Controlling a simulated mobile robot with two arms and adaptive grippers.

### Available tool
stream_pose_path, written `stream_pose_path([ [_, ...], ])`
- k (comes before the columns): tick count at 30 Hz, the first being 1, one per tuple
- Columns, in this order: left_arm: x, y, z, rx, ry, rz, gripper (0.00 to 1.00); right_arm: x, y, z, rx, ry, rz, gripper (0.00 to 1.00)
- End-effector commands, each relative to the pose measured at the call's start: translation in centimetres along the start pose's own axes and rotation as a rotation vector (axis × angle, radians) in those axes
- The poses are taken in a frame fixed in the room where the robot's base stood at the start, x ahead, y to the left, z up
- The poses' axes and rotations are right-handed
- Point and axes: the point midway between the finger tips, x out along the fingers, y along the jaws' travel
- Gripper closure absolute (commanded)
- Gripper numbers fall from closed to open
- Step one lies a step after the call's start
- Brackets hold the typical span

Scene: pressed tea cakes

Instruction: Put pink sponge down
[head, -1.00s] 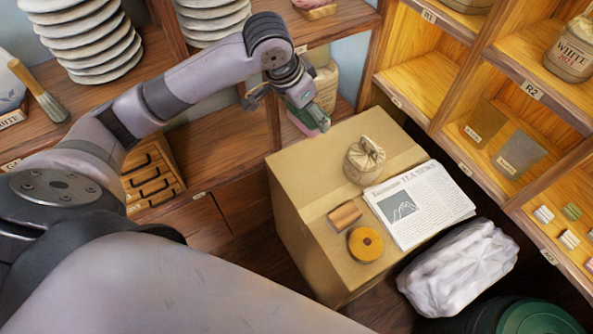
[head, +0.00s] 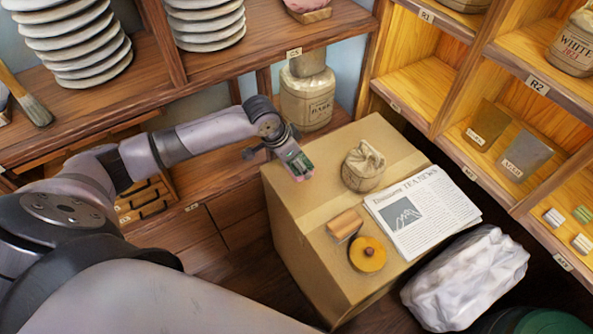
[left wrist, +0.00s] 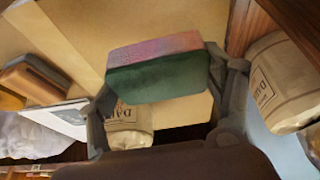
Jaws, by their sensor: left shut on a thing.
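The pink sponge (left wrist: 155,48) has a pink layer and a green layer. In the left wrist view it sits between the two fingers of my left gripper (left wrist: 168,75), which is shut on it. In the head view the left gripper (head: 296,165) is at the far left part of the cardboard box top (head: 320,155), with the sponge (head: 301,165) partly showing at its tip. I cannot tell whether the sponge touches the box. My right gripper is not in view.
On the box are a tied cloth pouch (head: 363,168), a newspaper (head: 435,215), a tan block (head: 345,224) and a yellow disc (head: 367,257). A "DARK" sack (head: 307,102) stands behind. A white bundle (head: 465,280) is at the right.

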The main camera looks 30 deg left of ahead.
Motion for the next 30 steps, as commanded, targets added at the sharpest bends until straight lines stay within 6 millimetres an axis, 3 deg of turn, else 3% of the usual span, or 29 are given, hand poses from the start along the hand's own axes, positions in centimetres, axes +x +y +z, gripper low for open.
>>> stream_pose_path([
  [5,1.1,0.0,0.5,-0.001,0.000,0.001,0.52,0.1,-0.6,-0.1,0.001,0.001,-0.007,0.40],
  [12,4.3,0.0,1.8,-0.001,-0.001,0.001,0.52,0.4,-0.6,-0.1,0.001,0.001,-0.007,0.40],
  [24,4.8,0.0,1.9,0.000,0.001,0.000,0.52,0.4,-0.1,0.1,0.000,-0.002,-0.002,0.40],
  [25,4.7,0.0,1.9,0.000,0.001,0.000,0.25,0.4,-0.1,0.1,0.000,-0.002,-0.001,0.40],
  [30,4.7,0.0,1.9,0.000,0.001,0.000,0.14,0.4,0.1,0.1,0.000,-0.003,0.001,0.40],
])
